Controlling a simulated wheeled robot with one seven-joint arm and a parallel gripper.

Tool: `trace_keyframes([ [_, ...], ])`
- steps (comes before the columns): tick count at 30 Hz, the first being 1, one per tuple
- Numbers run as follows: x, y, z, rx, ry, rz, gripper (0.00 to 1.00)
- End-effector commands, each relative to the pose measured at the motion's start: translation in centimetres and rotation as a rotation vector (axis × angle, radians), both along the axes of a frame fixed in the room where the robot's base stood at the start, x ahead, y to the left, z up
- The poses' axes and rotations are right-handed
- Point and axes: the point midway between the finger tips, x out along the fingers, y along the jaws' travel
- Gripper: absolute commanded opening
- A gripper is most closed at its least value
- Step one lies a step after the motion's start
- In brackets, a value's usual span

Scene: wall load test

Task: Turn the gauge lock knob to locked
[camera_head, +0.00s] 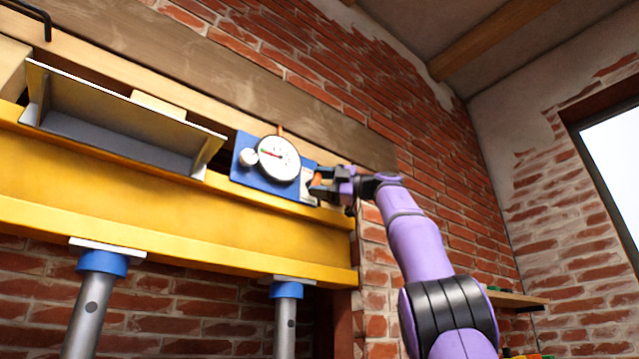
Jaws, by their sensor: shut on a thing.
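The gauge (278,159) has a round white dial and sits on a blue plate (247,178) above the yellow beam. A small round pale knob (248,157) is at the dial's left edge. My gripper (316,184) is at the right end of the blue plate, beside the dial. It is shut on a small orange-red part (318,179), which looks like the lock knob. The fingers hide most of that part, so its turned position cannot be told.
A yellow beam (180,205) runs below the gauge, borne by two grey posts with blue collars (102,262). A metal angle bracket (120,125) stands left of the gauge. Brick wall (440,160) lies behind my arm. A small shelf (515,299) is at the lower right.

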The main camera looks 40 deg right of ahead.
Motion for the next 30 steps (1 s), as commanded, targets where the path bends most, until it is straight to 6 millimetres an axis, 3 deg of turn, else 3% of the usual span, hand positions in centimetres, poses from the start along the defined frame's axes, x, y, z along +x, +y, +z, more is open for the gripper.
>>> trace_keyframes([
  [18, 0.10, -0.01, -0.21, -0.028, 0.005, 0.004, 0.32],
  [19, 0.10, 0.00, -0.21, -0.028, 0.004, 0.005, 0.60],
  [20, 0.09, 0.01, -0.21, -0.028, 0.004, 0.005, 0.66],
  [30, -0.17, -0.21, -0.12, -0.025, 0.002, 0.002, 0.66],
])
